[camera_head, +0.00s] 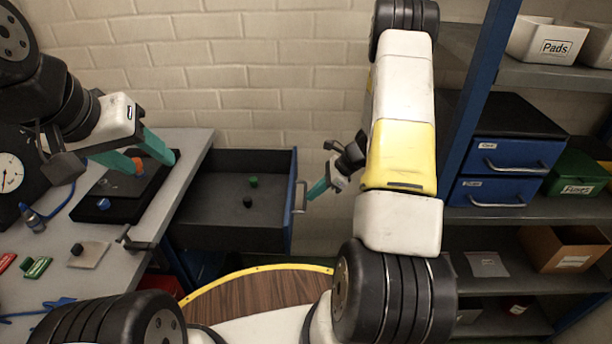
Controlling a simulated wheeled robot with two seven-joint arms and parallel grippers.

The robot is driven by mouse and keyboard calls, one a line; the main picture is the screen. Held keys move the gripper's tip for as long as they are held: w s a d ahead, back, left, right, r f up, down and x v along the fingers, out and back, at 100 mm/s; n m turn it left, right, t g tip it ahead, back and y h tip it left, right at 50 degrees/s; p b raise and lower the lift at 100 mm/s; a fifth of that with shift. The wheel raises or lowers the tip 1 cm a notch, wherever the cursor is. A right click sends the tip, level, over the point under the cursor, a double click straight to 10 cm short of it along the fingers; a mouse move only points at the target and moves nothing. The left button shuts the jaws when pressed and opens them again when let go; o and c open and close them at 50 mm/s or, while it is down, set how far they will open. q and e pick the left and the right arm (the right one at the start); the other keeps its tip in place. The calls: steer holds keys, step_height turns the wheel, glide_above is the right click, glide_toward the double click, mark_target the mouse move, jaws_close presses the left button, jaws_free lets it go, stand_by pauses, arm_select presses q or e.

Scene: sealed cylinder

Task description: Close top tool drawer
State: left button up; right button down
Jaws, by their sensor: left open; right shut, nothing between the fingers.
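The top tool drawer (225,205) is pulled out to the right from the workbench (195,150). It is a dark tray with a blue front panel (292,205) and a grey handle (301,197). A small green item (253,182) and a small black item (247,202) lie inside. My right gripper (310,194) is shut and empty, its teal fingertips at the outer side of the drawer front, close to the handle; I cannot tell whether they touch. My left gripper (156,164) is open above the black tray (107,208) on the bench.
A gauge (12,172) and small tools stand at the bench's left. A shelf with blue drawers (505,170) and bins fills the right side.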

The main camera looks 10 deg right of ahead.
glide_above(216, 207)
steer(key=shift+w+d, duration=0.1)
steer(key=shift+d, duration=0.15)
steer(key=shift+a, duration=0.3)
